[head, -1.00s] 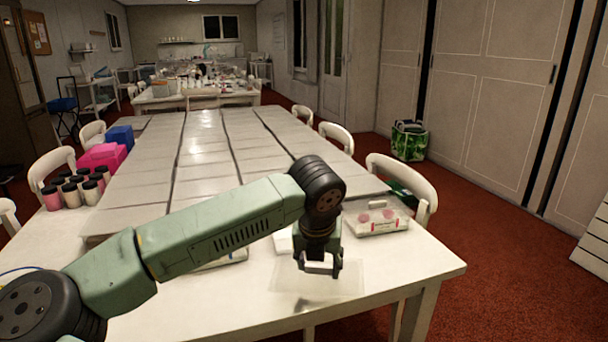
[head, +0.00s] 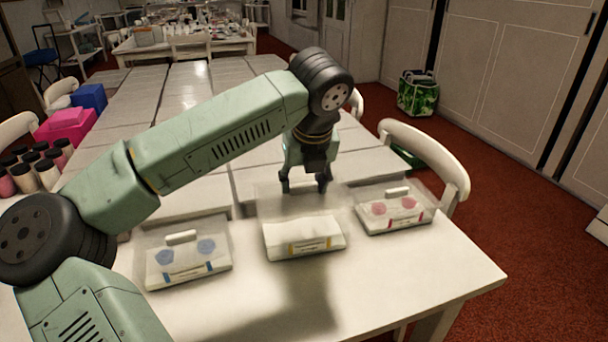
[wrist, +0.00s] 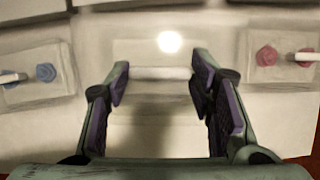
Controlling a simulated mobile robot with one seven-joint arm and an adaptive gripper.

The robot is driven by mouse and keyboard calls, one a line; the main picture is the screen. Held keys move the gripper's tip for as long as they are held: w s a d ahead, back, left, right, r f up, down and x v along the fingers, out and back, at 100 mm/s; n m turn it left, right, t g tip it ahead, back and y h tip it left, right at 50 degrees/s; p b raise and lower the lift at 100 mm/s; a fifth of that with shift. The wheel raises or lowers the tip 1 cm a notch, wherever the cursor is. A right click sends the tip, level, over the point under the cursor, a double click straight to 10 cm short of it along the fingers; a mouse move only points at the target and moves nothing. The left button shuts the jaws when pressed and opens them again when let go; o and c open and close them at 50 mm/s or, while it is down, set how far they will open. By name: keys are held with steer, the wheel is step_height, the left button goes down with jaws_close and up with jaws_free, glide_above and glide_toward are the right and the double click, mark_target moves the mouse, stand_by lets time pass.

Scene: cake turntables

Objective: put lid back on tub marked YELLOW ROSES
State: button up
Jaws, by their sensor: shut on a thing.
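My gripper (head: 306,186) is shut on the white handle of a clear lid (head: 272,204). The lid hangs level above the rear part of the middle tub (head: 302,240); I cannot tell how large the gap is. This tub has a yellow-marked label (head: 309,246) on its front, too small to read, and a pale top with no lid seated on it. In the wrist view, the handle (wrist: 160,73) lies between the fingers, and the see-through lid covers the area below them.
A lidded tub with blue roses (head: 188,262) stands to the left, and a lidded tub with red roses (head: 395,212) to the right. Grey panels (head: 170,120) cover the table behind. Jars (head: 40,165) and a pink box (head: 65,125) sit at the left. The front tabletop is clear.

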mark_target(304, 194)
steer(key=shift+f+b, duration=0.5)
steer(key=shift+f, duration=1.1)
step_height(304, 194, down, 3)
steer(key=shift+r+b, duration=0.15)
steer(key=shift+b, duration=1.1)
steer(key=shift+b, duration=0.85)
steer(key=shift+f+b, duration=0.45)
steer(key=shift+b, duration=0.5)
stand_by(0.4)
steer(key=o, duration=1)
steer(key=o, duration=0.5)
